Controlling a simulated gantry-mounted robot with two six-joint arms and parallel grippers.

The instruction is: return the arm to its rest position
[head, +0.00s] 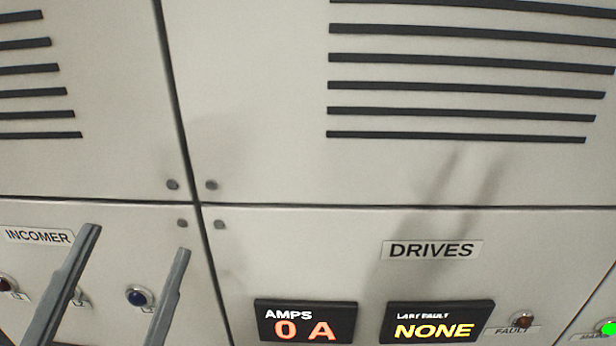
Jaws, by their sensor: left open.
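My left gripper (136,240) shows at the lower left of the head view. Its two grey fingers point upward and stand well apart, with nothing between them but the cabinet front behind. The left finger partly covers the INCOMER panel (120,225) and part of a small fitting beside it. I cannot tell how far the fingertips are from the panel. My right gripper is not in view.
The DRIVES panel (330,250) carries an AMPS display (305,322) reading 0 A and a LAST FAULT display (437,323) reading NONE. A dark FAULT lamp (522,320) and a lit green lamp (608,328) are at lower right. Slotted vents (460,84) are above.

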